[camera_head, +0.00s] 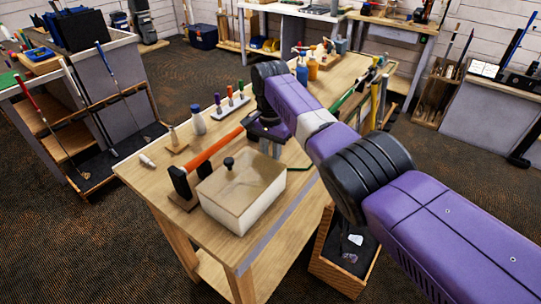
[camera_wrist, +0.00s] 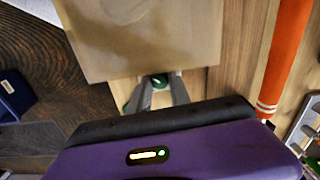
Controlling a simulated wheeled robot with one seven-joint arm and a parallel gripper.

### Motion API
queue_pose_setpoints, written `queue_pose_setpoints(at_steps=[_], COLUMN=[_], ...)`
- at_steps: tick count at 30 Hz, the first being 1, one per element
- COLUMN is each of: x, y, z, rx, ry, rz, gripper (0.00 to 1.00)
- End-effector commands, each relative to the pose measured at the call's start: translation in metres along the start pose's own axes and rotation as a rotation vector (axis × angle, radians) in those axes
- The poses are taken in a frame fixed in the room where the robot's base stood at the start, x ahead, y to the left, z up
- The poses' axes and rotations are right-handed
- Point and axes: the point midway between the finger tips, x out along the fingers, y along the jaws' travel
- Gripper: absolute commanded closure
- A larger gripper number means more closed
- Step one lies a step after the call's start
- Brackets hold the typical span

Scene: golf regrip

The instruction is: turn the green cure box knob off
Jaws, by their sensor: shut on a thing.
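The cure box (camera_head: 236,200) sits on the near part of the wooden workbench, with pale walls, a tan see-through top and a black knob (camera_head: 229,163) on top. In the wrist view the tan box top (camera_wrist: 145,40) fills the upper middle. In the head view my arm reaches to the far side of the box, and the fingertips are hidden.
A hammer with an orange handle (camera_head: 214,149) lies close beside the box; the handle also shows in the wrist view (camera_wrist: 285,50). Bottles (camera_head: 312,67) stand farther back.

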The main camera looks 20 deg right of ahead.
Motion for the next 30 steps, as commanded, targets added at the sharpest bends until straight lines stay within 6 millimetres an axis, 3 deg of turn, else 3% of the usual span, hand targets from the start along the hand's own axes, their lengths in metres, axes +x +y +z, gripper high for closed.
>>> queue_pose_setpoints(at_steps=[12,23,24,27,30], x=[-0.0010,-0.0016,-0.0016,-0.0013,-0.0010], y=[0.0000,-0.0001,-0.0002,-0.0001,-0.0001], z=[-0.0004,-0.0007,-0.0007,-0.0006,-0.0005], rx=[-0.324,-0.347,-0.347,-0.346,-0.346], ry=[0.000,0.001,0.001,0.001,0.001], rz=[-0.001,-0.001,-0.001,-0.001,-0.001], gripper=[1.00,1.00,0.70,0.55,0.55])
